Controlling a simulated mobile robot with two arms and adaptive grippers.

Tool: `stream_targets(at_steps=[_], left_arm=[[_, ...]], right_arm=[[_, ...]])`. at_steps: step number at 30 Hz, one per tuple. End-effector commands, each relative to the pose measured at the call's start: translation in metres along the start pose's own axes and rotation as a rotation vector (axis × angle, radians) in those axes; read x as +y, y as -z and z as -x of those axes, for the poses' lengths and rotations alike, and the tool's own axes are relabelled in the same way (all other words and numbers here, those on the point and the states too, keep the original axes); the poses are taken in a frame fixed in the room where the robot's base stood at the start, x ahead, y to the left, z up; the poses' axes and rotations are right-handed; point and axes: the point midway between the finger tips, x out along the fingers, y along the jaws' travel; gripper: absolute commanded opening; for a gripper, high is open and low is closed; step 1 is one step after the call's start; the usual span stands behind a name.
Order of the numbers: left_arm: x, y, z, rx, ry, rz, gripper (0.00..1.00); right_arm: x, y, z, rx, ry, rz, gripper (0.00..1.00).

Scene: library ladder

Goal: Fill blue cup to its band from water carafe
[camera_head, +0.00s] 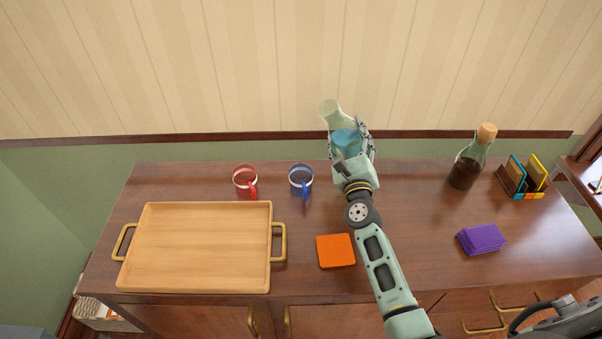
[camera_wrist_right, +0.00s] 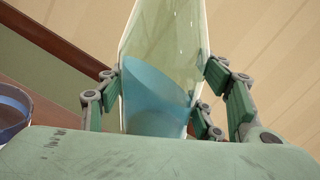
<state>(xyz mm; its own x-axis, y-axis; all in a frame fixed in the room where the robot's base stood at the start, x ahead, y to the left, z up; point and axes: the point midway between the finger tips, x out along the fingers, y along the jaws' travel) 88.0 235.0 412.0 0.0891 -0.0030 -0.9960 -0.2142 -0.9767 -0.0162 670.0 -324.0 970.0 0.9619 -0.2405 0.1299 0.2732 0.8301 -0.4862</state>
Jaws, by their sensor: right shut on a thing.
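The blue cup (camera_head: 301,180) with a pale band stands upright on the wooden counter, left of my right arm; its inside looks dark. Part of it also shows at the left edge of the right wrist view (camera_wrist_right: 12,112). The water carafe (camera_head: 331,112) is glass with blue water in its lower part. My right gripper (camera_head: 350,145) is shut around the carafe, with fingers on both sides of the glass in the right wrist view (camera_wrist_right: 160,100). The carafe is tilted slightly to the left and looks raised above the counter.
A red cup (camera_head: 245,181) stands left of the blue one. A wooden tray (camera_head: 200,285) lies at front left, an orange coaster (camera_head: 336,250) in front. A corked dark carafe (camera_head: 466,172), a coaster rack (camera_head: 524,180) and purple coasters (camera_head: 481,239) are at right.

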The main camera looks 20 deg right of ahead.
Motion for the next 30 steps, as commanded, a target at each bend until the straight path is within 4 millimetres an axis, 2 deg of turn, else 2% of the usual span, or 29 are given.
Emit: stream_targets(at_steps=[7,18,30], left_arm=[[0.000,-0.001,-0.009,0.001,0.000,0.001,0.40],[0.000,-0.002,-0.023,0.001,0.001,0.001,0.40],[0.000,-0.002,-0.025,0.001,0.001,0.002,0.40]], right_arm=[[0.000,-0.002,-0.001,-0.038,0.005,0.121,0.02],[-0.006,0.006,-0.002,-0.086,0.006,0.299,0.02],[-0.009,0.007,-0.003,-0.099,0.007,0.347,0.02]])
